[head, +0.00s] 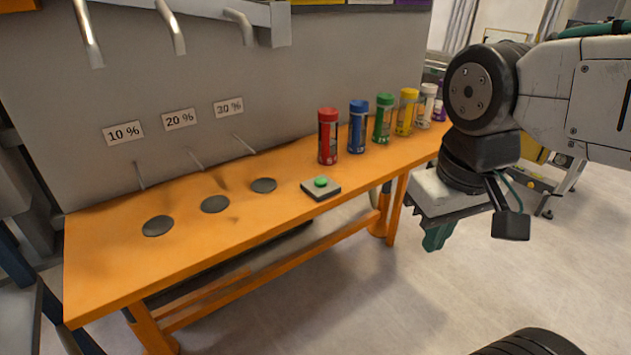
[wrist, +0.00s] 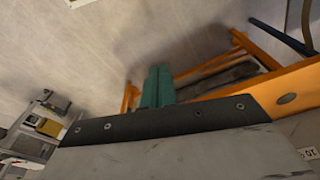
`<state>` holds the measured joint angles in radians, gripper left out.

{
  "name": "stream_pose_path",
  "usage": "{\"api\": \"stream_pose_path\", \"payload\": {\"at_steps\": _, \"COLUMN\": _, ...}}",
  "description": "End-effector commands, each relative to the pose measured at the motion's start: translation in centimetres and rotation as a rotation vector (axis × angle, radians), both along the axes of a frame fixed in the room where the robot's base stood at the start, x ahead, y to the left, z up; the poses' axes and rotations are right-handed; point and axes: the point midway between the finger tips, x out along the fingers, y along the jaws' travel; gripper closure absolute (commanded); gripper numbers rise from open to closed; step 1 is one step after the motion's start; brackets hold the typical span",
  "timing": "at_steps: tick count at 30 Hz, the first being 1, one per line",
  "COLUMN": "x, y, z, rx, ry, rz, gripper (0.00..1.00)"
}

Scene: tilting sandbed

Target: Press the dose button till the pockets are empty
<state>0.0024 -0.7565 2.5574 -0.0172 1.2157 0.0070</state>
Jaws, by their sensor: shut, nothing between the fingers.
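The dose button (head: 321,182) is a green round cap on a small grey and black box, lying on the orange table (head: 285,218) near its front edge. The fingers also show in the wrist view (wrist: 158,86), over the floor. The button does not show in the wrist view. I cannot make out any pockets.
Red (head: 328,138), blue (head: 357,125), green (head: 383,120), yellow (head: 406,112) and white (head: 427,106) capped bottles stand behind the button. Three dark discs (head: 215,204) lie left, below spouts and signs reading 10 %, 20 % and 30 %. Floor before the table is clear.

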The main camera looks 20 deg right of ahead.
Motion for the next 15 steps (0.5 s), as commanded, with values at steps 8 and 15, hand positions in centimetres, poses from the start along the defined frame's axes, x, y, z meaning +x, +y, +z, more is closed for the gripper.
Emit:
{"api": "stream_pose_path", "payload": {"at_steps": 8, "x": 9.7, "y": -6.6, "z": 2.5, "rx": -0.299, "ry": -0.245, "rz": -0.011, "gripper": 1.0}}
{"api": "stream_pose_path", "payload": {"at_steps": 15, "x": 25.4, "y": -9.1, "z": 7.6, "rx": -0.559, "ry": -0.648, "rz": 0.26, "gripper": 1.0}}
